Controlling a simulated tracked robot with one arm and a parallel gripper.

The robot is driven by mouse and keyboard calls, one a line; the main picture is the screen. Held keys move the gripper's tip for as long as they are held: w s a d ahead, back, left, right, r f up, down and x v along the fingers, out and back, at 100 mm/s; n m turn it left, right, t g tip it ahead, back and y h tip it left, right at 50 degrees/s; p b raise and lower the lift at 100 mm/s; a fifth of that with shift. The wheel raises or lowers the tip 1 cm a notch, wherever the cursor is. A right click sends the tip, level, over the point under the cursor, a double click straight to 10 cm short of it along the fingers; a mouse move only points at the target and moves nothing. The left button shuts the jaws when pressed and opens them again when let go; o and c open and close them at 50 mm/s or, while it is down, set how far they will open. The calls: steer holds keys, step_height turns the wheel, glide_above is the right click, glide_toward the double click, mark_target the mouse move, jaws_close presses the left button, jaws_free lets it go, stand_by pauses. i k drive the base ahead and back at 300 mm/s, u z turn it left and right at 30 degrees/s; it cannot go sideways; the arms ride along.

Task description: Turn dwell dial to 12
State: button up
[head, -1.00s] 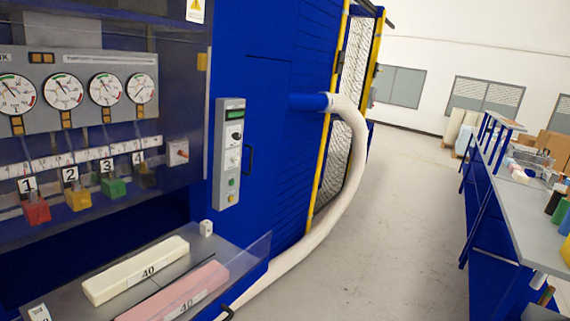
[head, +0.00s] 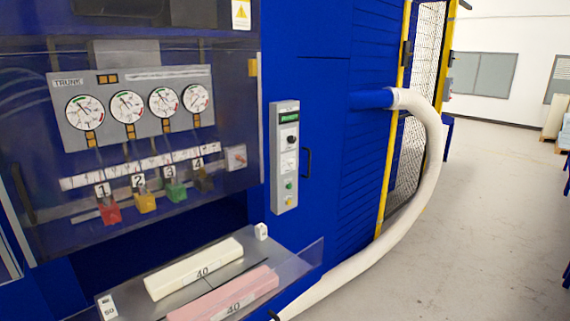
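A narrow grey control panel (head: 284,157) is fixed upright on the blue machine front, near the middle of the head view. It has a small green display (head: 289,117) at its top, too small to read. Below the display is a black round knob (head: 291,139), and under that a paler control (head: 289,163). Green and yellow buttons sit near the panel's bottom. I cannot tell which control is the dwell dial or what it is set to. My gripper is not in view.
Four-gauge panel (head: 140,106) and numbered coloured blocks stand behind a clear cover at left. A thick white hose (head: 436,150) curves to the floor. Open floor (head: 470,230) lies at right.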

mark_target(291, 162)
steer(key=u, duration=0.05)
steer(key=k, duration=0.55)
steer(key=z, duration=0.5)
steer(key=i, duration=0.55)
steer(key=z, duration=0.65)
steer(key=i, duration=2.4)
steer(key=u, duration=1.1)
steer(key=i, duration=0.35)
steer(key=u, duration=0.2)
steer(key=k, duration=0.85)
steer(key=u, duration=0.15)
